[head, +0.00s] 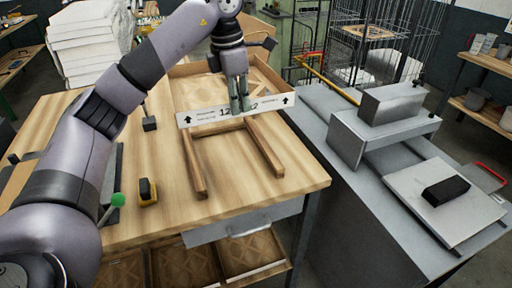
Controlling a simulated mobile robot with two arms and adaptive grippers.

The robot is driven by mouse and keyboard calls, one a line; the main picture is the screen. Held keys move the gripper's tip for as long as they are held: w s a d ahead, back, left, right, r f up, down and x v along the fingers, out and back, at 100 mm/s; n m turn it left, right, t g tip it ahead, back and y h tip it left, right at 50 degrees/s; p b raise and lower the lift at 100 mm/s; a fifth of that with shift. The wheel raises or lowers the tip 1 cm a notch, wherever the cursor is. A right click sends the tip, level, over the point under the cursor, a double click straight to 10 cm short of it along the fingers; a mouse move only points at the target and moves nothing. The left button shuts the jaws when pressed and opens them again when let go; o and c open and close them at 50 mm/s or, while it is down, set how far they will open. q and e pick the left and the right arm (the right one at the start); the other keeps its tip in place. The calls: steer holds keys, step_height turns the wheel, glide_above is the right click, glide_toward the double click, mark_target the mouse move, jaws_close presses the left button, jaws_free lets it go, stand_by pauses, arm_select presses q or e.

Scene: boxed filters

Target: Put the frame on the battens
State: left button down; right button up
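The frame (205,116) is a shallow square box on the wooden table, with a white front side printed with black arrows and numbers and brown sides behind. The wooden battens (264,150) reach toward the table's front edge from beneath or just in front of it, with a crosspiece near its front side. How the frame bears on them is hard to tell. My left gripper (240,105) points down at the middle of the white side, its fingers close together and covering part of the print. Whether they grip it is unclear. My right gripper is not in view.
A yellow and black tool (148,191) and a green-knobbed item (117,200) lie at the table's left. A grey metal bench (345,200) with a machine (385,120) stands to the right. White stacks (85,45) and wire cages (385,40) stand behind.

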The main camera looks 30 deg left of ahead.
arm_select(q)
steer(key=f, duration=0.9)
steer(key=f+p, duration=0.1)
steer(key=f, duration=0.9)
steer(key=shift+s+a+f, duration=0.15)
steer(key=shift+a+f, duration=0.05)
steer(key=shift+f, duration=0.25)
steer(key=shift+f, duration=0.25)
steer(key=c, duration=1.8)
jaws_free()
steer(key=shift+r, duration=0.1)
